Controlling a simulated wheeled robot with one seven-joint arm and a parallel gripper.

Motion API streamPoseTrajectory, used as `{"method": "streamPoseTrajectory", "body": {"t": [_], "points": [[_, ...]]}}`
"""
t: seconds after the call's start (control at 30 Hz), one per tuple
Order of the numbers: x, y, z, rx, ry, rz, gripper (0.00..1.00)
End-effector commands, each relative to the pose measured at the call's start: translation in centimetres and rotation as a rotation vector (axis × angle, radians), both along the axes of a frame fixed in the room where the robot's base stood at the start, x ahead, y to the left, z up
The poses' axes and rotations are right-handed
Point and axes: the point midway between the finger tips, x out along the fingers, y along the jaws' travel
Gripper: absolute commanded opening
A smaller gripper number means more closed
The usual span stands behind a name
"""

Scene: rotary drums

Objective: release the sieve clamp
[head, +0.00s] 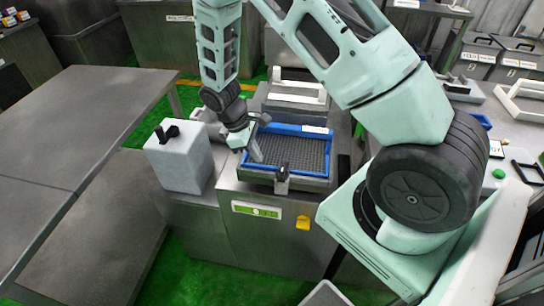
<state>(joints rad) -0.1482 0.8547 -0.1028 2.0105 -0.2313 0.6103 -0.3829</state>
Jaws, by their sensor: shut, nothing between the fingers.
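The sieve (292,150), a dark mesh in a blue frame, lies flat in a grey metal machine. A small dark clamp (282,182) stands upright at the middle of the machine's front edge, against the sieve's near side. Whether its lever is locked or loose cannot be told at this size. My gripper (257,157) points down over the sieve's left front part, left of and a little behind the clamp, apart from it. Its fingers look shut and empty. The gripper hides part of the sieve's left rim.
A white block with a black knob (180,162) stands left of the machine. A grey table (75,120) fills the left side. White handles (298,90) lie behind the sieve. A cluttered bench (515,125) stands at right.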

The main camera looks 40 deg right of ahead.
Motion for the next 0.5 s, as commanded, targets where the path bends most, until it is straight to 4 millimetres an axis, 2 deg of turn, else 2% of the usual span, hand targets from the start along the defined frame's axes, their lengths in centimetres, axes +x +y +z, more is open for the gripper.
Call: {"method": "streamPoseTrajectory", "body": {"t": [0.1, 0.3, 0.5], "points": [[-0.9, -0.7, -1.8, -0.001, 0.004, -0.002, 0.00], [-3.0, -2.3, -1.5, -0.001, 0.002, 0.000, 0.00], [-3.7, -2.9, -1.6, -0.001, -0.001, -0.001, 0.00]]}}
